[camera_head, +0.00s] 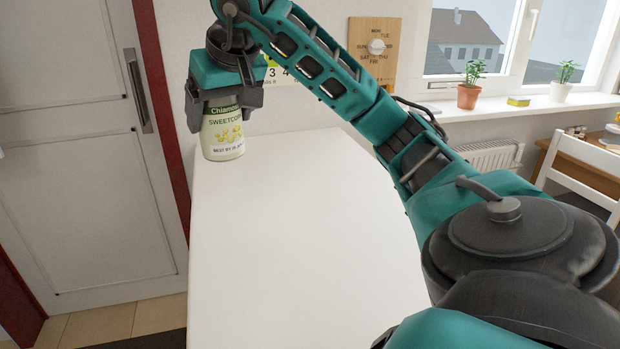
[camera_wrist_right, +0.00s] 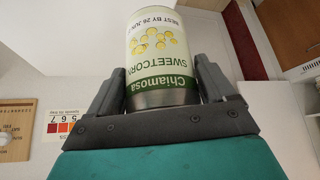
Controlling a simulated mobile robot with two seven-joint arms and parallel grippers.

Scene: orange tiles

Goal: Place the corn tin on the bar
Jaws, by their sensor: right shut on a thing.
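The corn tin (camera_head: 222,132) has a pale label reading "Sweetcorn" and a green band at its top. It is upright at the far left corner of the white bar (camera_head: 300,235). Its base appears to be at the bar surface, but I cannot tell for sure whether it touches. My right gripper (camera_head: 224,98) points down and is shut on the tin's upper part. In the right wrist view the tin (camera_wrist_right: 160,60) sits between the two fingers of the gripper (camera_wrist_right: 163,90). My left gripper is not in view.
The rest of the bar top is clear. A white door (camera_head: 85,150) with a red frame stands at left. Potted plants (camera_head: 468,95) stand on the windowsill at right. A white chair (camera_head: 580,160) and a wooden table (camera_head: 572,165) are at the right edge.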

